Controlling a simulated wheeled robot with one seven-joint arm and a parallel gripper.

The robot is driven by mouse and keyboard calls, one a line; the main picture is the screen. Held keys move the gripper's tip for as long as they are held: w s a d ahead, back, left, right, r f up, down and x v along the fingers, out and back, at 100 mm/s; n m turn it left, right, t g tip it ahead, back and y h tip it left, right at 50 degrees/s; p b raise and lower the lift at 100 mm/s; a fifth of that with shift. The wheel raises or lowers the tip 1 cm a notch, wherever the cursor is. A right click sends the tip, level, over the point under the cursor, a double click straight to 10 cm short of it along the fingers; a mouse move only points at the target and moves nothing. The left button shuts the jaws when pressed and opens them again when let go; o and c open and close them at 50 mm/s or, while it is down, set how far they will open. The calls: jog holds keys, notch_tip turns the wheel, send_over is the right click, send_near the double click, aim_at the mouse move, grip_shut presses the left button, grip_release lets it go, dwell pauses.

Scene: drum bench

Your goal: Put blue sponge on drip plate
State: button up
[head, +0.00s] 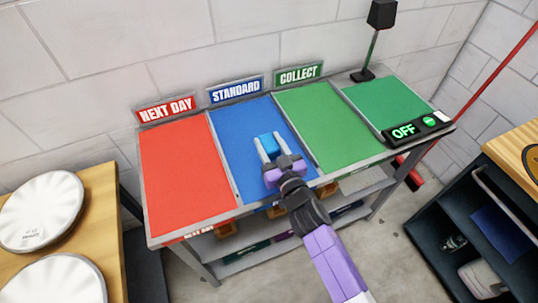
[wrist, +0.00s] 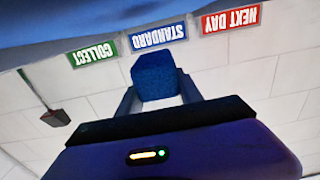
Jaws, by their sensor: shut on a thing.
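The blue sponge (head: 268,144) is a small blue block between the fingertips of my gripper (head: 270,147), which is shut on it. It is over the blue "STANDARD" panel of the bench. I cannot tell whether it touches the panel. In the upside-down wrist view the sponge (wrist: 155,76) sits between the two fingers of my gripper (wrist: 160,90). I cannot identify a drip plate for certain. Two white round discs (head: 40,211) lie on the wooden table at the left, far from my gripper.
The bench has a red panel (head: 185,170), a blue panel (head: 240,175) and green panels (head: 318,125), all otherwise bare. A black lamp-like stand (head: 370,55) and an "OFF" box (head: 415,128) are at the right. A dark open cabinet (head: 440,225) stands at far right.

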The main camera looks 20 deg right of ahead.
jog(key=shift+f+b, duration=2.05)
jog(key=shift+f, duration=0.3)
jog(key=o, duration=1.3)
jog(key=shift+f, duration=0.1)
jog(key=shift+r, duration=0.25)
jog(key=s, duration=0.5)
jog(key=s+b, duration=0.1)
jog(key=s, duration=0.4)
jog(key=shift+s+f, duration=0.2)
jog(key=shift+s, duration=0.2)
jog(key=shift+s+r, duration=0.15)
jog(key=shift+s, duration=0.45)
